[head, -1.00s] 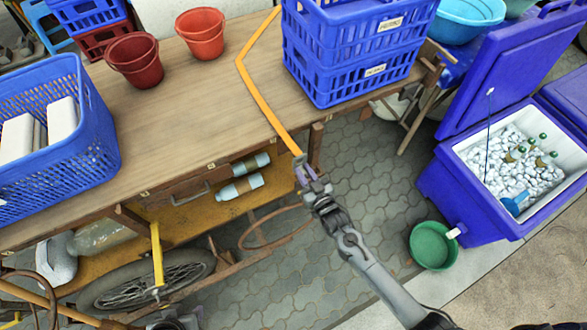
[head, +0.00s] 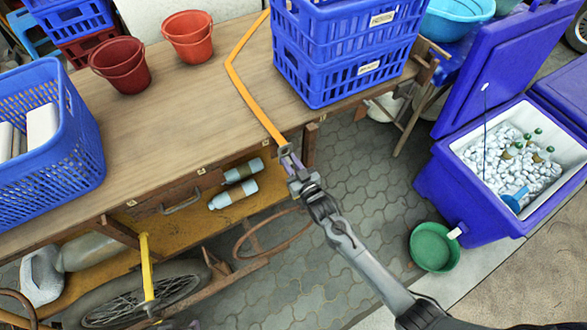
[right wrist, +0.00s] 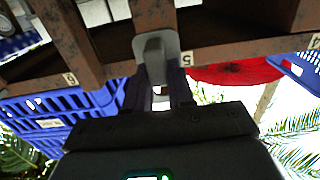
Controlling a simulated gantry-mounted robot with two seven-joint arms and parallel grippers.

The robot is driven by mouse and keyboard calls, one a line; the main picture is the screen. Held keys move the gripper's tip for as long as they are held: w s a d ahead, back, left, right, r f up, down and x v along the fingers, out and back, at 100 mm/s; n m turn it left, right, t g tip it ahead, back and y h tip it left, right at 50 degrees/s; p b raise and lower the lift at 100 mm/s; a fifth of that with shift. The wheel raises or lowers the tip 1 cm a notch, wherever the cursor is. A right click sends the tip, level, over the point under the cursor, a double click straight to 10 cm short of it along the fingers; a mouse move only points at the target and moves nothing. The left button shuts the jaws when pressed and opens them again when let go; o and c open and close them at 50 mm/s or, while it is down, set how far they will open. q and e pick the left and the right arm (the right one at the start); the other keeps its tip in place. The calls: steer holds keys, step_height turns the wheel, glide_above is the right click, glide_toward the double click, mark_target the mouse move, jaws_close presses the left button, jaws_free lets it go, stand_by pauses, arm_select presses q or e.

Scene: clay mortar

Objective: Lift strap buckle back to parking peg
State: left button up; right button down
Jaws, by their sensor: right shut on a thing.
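The orange strap (head: 240,85) runs across the wooden table top, bends once, and comes over the front edge to my right gripper. A small grey buckle (head: 284,149) is at its near end. My right gripper (head: 290,160) is shut on the buckle at the table's front edge. In the right wrist view the grey buckle (right wrist: 157,50) stands up between the dark fingers (right wrist: 157,90), in front of the rusty frame bar by the label 5. I cannot make out which part is the parking peg. My left gripper is not in view.
A blue crate stack (head: 345,60) stands close behind the gripper on the table (head: 185,110). Two red buckets (head: 120,65) and a blue basket (head: 75,140) stand left. Bottles (head: 235,195) lie on the shelf below. A cooler (head: 480,215) and green basin (head: 433,247) stand right.

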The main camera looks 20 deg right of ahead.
mark_target(286, 157)
steer(key=shift+w+a+f+b, duration=0.1)
steer(key=shift+w+f+b, duration=0.05)
steer(key=shift+w+b, duration=0.55)
steer(key=shift+w+a+f+b, duration=0.1)
steer(key=shift+w+b, duration=0.45)
steer(key=shift+w, duration=0.25)
steer(key=shift+w+f+b, duration=0.25)
steer(key=shift+w+b, duration=0.05)
steer(key=shift+w, duration=0.1)
steer(key=shift+w+f, duration=0.1)
steer(key=c, duration=0.9)
jaws_free()
steer(key=shift+f, duration=0.1)
